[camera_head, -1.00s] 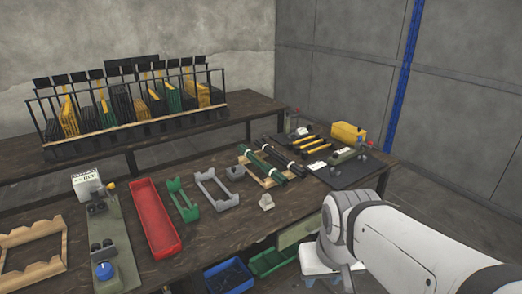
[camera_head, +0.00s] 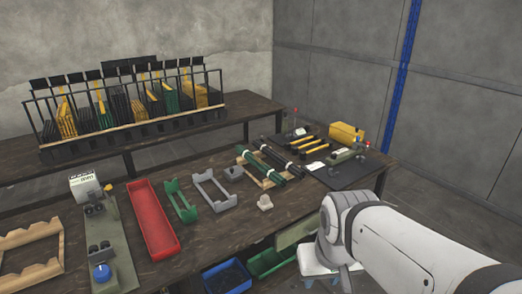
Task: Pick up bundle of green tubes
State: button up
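Dark green tubes (camera_head: 263,162) lie side by side on a wooden cradle (camera_head: 243,155) on the near table, right of centre. Black tubes (camera_head: 290,154) lie beside them on the right. Other green pieces (camera_head: 172,98) stand among yellow and black ones in a slotted rack (camera_head: 130,131) on the back table. They are too small to tell whether they are tubes. My white arm (camera_head: 400,235) comes in from the lower right and ends near the table's front edge. My gripper itself is not visible, and no green tubes are seen held.
A red tray (camera_head: 153,218), a green holder (camera_head: 180,201) and a grey holder (camera_head: 212,190) stand left of the tubes. A press fixture (camera_head: 111,245) is farther left. A dark mat (camera_head: 340,174) with tools lies at right, with a yellow box (camera_head: 346,132) behind. Bins (camera_head: 228,276) sit below.

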aim_at(262, 165)
jog(key=z, duration=0.4)
jog(key=k, duration=1.3)
jog(key=z, duration=0.75)
jog(key=i, duration=1.4)
jog(key=u, duration=0.2)
jog(key=i, duration=1.65)
jog(key=u, duration=1.4)
jog(key=i, duration=0.95)
jog(key=u, duration=0.45)
jog(key=k, duration=0.9)
